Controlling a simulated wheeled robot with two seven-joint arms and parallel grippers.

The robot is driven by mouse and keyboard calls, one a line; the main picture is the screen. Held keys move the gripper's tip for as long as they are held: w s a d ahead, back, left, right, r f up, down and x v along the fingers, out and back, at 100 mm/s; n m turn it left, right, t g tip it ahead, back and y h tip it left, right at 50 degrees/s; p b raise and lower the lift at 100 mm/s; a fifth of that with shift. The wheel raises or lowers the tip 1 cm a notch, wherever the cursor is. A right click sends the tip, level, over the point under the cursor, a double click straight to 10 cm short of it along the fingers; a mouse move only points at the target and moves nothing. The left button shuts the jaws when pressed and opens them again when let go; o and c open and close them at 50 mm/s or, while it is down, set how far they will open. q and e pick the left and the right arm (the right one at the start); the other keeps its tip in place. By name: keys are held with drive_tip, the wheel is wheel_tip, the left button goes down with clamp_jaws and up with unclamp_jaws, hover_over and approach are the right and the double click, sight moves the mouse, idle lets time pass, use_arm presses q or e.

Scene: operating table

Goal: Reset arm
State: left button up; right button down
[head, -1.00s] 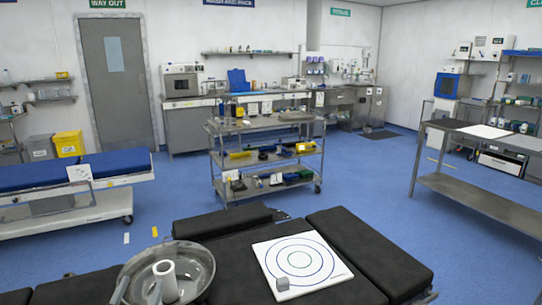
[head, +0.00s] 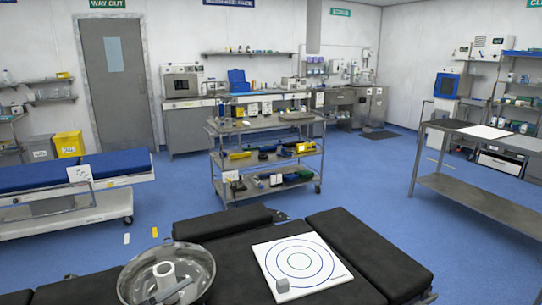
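No gripper of mine can be made out in the head view. A round metal bowl (head: 203,262) stands on the black operating table (head: 225,262) at the bottom left, partly cut off by the frame edge. A white hollow cylinder (head: 165,270) stands in the bowl, its open end up. A thin grey elongated object (head: 172,291) lies across the lower part of the bowl, in front of the cylinder; I cannot tell what it is. A white board with blue rings (head: 320,249) lies on the table to the right. A small grey cube (head: 282,285) sits on its near left part.
A metal trolley (head: 265,160) with several items stands behind the table. A blue-topped bed (head: 70,178) stands at the left and a steel bench (head: 470,190) at the right.

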use_arm(q)
drive_tip(key=s+d+f+m+g+y+p, duration=0.15)
drive_tip(key=s+d+m+g+y, duration=0.3)
drive_tip(key=s+m+g, duration=0.7)
drive_tip(key=s+a+f+m+t+y, duration=0.2)
drive_tip(key=s+a+m+t+y, duration=0.3)
drive_tip(key=a+y, duration=0.3)
drive_tip(key=shift+s+a+f, duration=0.2)
drive_tip(key=shift+s+a, duration=0.1)
drive_tip(key=shift+a, duration=0.85)
